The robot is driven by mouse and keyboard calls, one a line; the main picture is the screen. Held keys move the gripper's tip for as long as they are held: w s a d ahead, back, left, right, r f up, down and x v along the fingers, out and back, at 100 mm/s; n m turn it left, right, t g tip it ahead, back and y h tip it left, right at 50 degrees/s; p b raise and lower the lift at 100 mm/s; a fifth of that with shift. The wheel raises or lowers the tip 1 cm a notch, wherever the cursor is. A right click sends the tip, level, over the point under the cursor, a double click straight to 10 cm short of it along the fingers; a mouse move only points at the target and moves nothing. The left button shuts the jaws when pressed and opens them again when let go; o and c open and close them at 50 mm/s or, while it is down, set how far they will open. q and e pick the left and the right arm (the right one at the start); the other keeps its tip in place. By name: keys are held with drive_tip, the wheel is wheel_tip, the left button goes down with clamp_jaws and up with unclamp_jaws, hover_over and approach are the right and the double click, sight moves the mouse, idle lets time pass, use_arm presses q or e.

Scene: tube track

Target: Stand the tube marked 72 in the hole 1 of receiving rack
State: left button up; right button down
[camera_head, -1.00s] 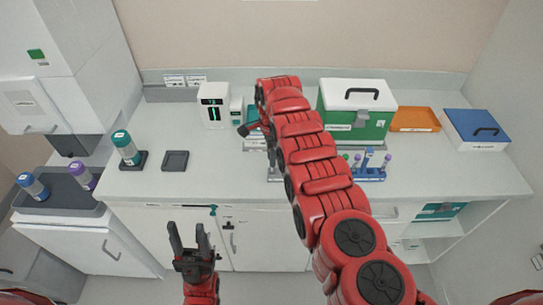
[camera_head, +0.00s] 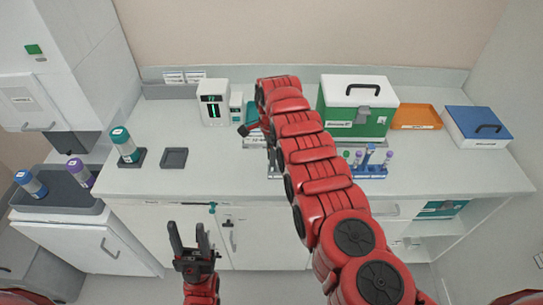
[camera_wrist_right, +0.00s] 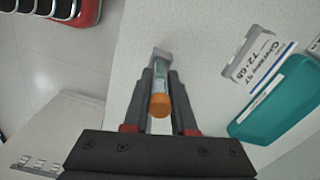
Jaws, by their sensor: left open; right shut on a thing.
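My right gripper (camera_wrist_right: 161,88) is shut on a tube with an orange cap (camera_wrist_right: 159,105) and a pale label. The number on the tube is too small to read. In the head view the red right arm reaches over the bench and hides most of that gripper and the tube. My left gripper (camera_head: 190,243) is open and empty in front of the bench. A blue rack (camera_head: 370,174) with several capped tubes stands right of the arm. I cannot tell which thing is the receiving rack; part of the bench is hidden behind the arm.
A teal thing (camera_wrist_right: 280,100) and a printed card (camera_wrist_right: 256,56) lie beside the right gripper. A green box (camera_head: 357,110), an orange tray (camera_head: 416,117) and a blue-lidded box (camera_head: 477,127) stand at the right. A white device (camera_head: 213,101) is at the back.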

drive_tip(key=shift+f+b, duration=0.45)
drive_tip(key=shift+f, duration=0.05)
drive_tip(key=c, duration=0.7)
unclamp_jaws()
drive_tip(key=shift+o, duration=0.2)
drive_tip(key=shift+r, duration=0.1)
wheel_tip(320, 180, up, 10)
drive_tip(key=shift+w+d+f+b, duration=0.1)
drive_tip(key=shift+f+b, duration=0.15)
drive_tip(key=shift+b, duration=0.85)
wheel_tip(320, 180, up, 8)
drive_tip(key=p, duration=0.6)
drive_tip(key=shift+f, duration=0.15)
